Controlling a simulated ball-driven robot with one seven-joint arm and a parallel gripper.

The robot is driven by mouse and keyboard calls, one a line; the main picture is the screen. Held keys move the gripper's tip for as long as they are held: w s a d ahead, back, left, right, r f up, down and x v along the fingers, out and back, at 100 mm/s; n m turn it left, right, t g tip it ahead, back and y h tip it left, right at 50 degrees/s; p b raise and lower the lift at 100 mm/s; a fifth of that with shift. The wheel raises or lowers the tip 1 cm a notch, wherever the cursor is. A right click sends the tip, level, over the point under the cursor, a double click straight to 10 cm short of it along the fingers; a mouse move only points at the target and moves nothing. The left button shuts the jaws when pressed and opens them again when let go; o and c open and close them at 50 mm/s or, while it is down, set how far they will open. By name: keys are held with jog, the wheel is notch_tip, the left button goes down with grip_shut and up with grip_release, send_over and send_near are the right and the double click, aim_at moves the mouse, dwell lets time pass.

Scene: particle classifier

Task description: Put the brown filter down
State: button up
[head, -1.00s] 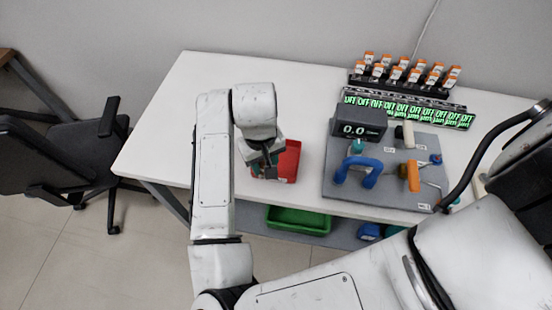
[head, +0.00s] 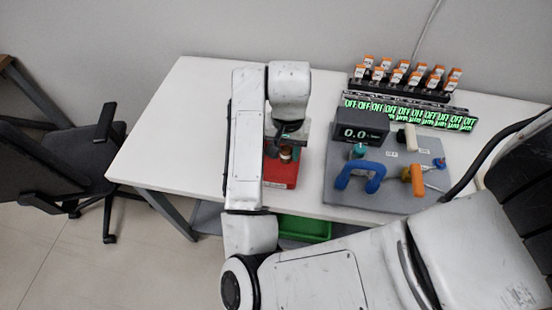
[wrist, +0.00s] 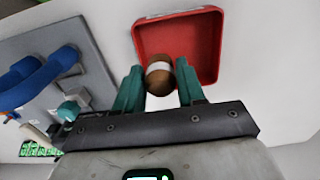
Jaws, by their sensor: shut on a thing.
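The brown filter (wrist: 159,80) is a small brown cylinder with a pale band. In the wrist view it sits between the two teal fingers of my gripper (wrist: 160,88), which are shut on it. A red tray (wrist: 209,46) lies behind the filter there, and the filter overlaps the tray's near edge. In the head view my gripper (head: 285,152) holds the filter (head: 286,154) over the upper part of the red tray (head: 278,176). The arm hides the tray's far part. I cannot tell the exact height of the filter above the tray.
A grey board (head: 400,200) with a display (head: 360,134) reading 0.0 and a blue handle (head: 360,172) stands right of the tray. A rack of orange-capped vials (head: 408,78) is at the back. A green bin (head: 306,228) sits below the table's front edge. The table's left side is clear.

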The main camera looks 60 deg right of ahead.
jog(key=w+f, duration=0.1)
jog(key=f, duration=0.1)
jog(key=w+d+f, duration=0.1)
jog(key=w+f, duration=0.1)
jog(key=shift+w+f+p, duration=0.2)
jog(key=shift+p, duration=0.15)
jog(key=shift+f+p, duration=0.3)
jog(key=shift+f, duration=1.25)
jog(key=shift+f, duration=0.1)
jog(key=o, duration=1.1)
jog(key=shift+c, duration=0.2)
